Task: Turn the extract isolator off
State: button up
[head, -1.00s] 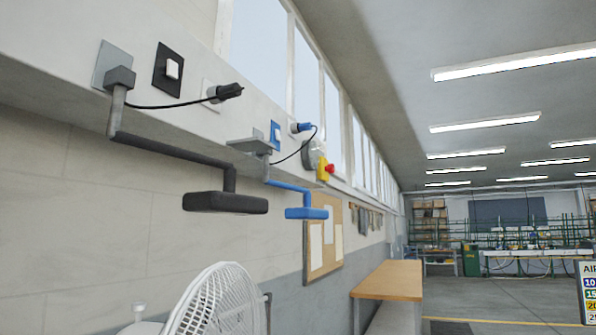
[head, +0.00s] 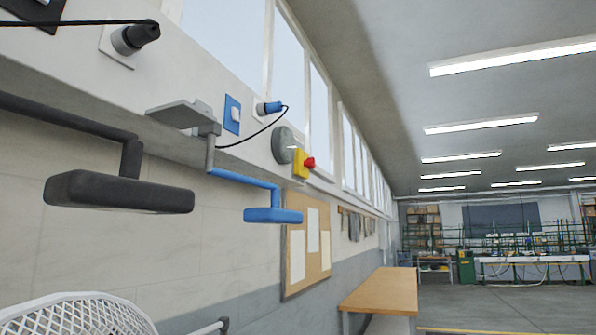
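A yellow box (head: 299,164) with a red knob (head: 310,164) is on the wall ledge, right of the middle of the head view. It looks like an isolator, but no label can be read and its switch position cannot be told. A round grey disc (head: 281,145) is just left of it. Farther left are a blue plate (head: 232,115) with a white rocker switch and a blue plug (head: 269,107) with a black cable. A black plate (head: 32,14) with a white switch is cut by the top left edge. My gripper is not in view.
A white fan (head: 80,315) stands at bottom left. A wooden bench (head: 378,291) is along the wall. The floor (head: 500,300) to the right looks clear.

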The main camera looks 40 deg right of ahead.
aim_at(310, 163)
jog(key=i+l, duration=0.1)
jog(key=l, duration=0.35)
jog(key=i+l, duration=0.15)
jog(key=l, duration=0.25)
jog(key=i+l+u, duration=0.1)
jog(key=l, duration=0.35)
jog(key=i+l, duration=0.1)
jog(key=l, duration=0.35)
jog(key=i+l, duration=0.1)
jog(key=l, duration=0.35)
jog(key=i+l, duration=0.15)
jog(key=l, duration=0.3)
jog(key=u, duration=0.05)
